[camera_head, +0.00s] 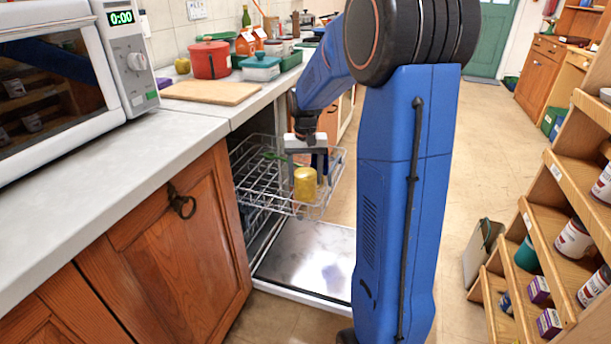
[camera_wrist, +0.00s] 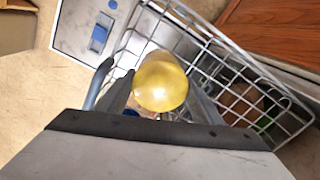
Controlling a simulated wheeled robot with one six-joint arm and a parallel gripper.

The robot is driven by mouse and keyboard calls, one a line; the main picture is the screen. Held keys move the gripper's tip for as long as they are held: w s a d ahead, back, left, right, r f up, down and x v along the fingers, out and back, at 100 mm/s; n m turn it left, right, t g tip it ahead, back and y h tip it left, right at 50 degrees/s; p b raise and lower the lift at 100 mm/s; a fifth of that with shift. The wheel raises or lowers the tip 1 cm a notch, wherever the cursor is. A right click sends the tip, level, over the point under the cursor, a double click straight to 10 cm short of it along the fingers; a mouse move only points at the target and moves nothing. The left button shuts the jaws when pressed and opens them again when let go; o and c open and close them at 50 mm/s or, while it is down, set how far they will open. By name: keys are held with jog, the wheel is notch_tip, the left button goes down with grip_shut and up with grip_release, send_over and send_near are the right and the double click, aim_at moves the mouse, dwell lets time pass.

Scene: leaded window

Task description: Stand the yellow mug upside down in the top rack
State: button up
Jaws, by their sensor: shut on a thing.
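The yellow mug (camera_head: 305,184) is at the pulled-out top rack (camera_head: 262,197) of the dishwasher, near the rack's right side. In the wrist view its rounded yellow surface (camera_wrist: 161,84) sits between the two dark fingers, with the rack wires (camera_wrist: 215,62) around and beyond it. My gripper (camera_head: 306,165) comes down from above and is shut on the mug. The mug's handle and its opening are not clear in either view. I cannot tell whether the mug touches the rack floor.
The open dishwasher door (camera_head: 308,258) lies flat below the rack. A green item (camera_head: 272,156) shows at the rack's back left. A counter with a microwave (camera_head: 60,80) and a cutting board (camera_head: 210,92) runs along the left. Shelves with cans (camera_head: 575,240) stand on the right.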

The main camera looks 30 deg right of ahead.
jog(key=shift+f, duration=0.25)
jog(key=o, duration=1.5)
notch_tip(320, 180, up, 17)
jog(key=shift+r, duration=0.2)
jog(key=s+a+n+t, duration=0.1)
jog(key=s+a+n, duration=0.1)
jog(key=s+a, duration=0.45)
jog(key=s+a+n+t, duration=0.1)
jog(key=s+a, duration=0.3)
jog(key=s, duration=0.5)
jog(key=s+a+f+n+t, duration=0.1)
jog(key=s+f, duration=0.1)
jog(key=s, duration=0.3)
jog(key=s+a+f+n+t, duration=0.1)
jog(key=s+a+f, duration=0.1)
jog(key=s, duration=0.3)
jog(key=s+a+f+n, duration=0.1)
jog(key=s+a+f, duration=0.1)
jog(key=s+f, duration=0.2)
jog(key=shift+s+a+t, duration=0.2)
jog(key=shift+s+t, duration=0.2)
jog(key=shift+s, duration=0.05)
